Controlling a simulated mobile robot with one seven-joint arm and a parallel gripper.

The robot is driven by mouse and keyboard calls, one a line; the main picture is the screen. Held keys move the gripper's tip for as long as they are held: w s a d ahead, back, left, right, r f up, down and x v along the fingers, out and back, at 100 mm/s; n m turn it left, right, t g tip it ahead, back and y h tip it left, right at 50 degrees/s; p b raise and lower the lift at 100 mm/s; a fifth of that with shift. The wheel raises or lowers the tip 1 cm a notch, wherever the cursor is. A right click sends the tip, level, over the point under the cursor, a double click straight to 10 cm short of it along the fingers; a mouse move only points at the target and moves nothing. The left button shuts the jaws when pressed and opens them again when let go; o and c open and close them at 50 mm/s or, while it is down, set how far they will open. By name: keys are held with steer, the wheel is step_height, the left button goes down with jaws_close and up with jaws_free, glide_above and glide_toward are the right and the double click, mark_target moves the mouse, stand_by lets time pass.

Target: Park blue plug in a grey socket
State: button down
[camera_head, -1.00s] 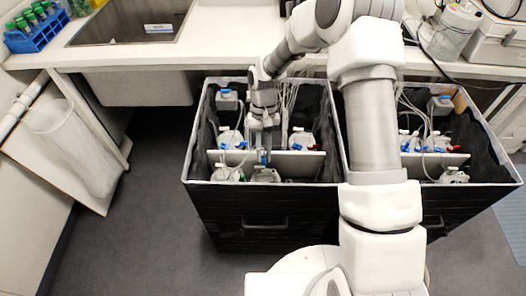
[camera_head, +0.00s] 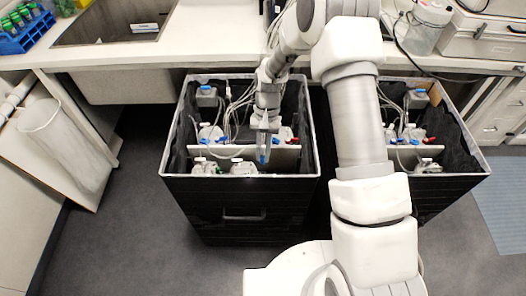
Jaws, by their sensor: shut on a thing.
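My gripper (camera_head: 264,146) hangs over the left black crate (camera_head: 240,212), in front of its pale divider (camera_head: 286,158). It is shut on a small blue plug (camera_head: 262,158), which points down between the fingers. The plug is above and to the right of a clear bottle (camera_head: 243,168) in the crate's front compartment. The plug's lower tip is too small to see clearly. I cannot make out a grey socket with certainty; the fingers and crate walls hide part of the space.
More bottles with blue and red fittings (camera_head: 210,132) and white tubes stand behind the divider. A second black crate (camera_head: 455,190) with similar bottles is to the right. The white bench (camera_head: 130,60) runs behind.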

mark_target(263, 162)
steer(key=shift+f+b, duration=1.45)
steer(key=shift+f, duration=1.15)
steer(key=shift+f+b, duration=0.8)
steer(key=shift+f, duration=0.15)
steer(key=c, duration=0.8)
jaws_free()
steer(key=shift+o, duration=0.2)
steer(key=shift+r, duration=0.1)
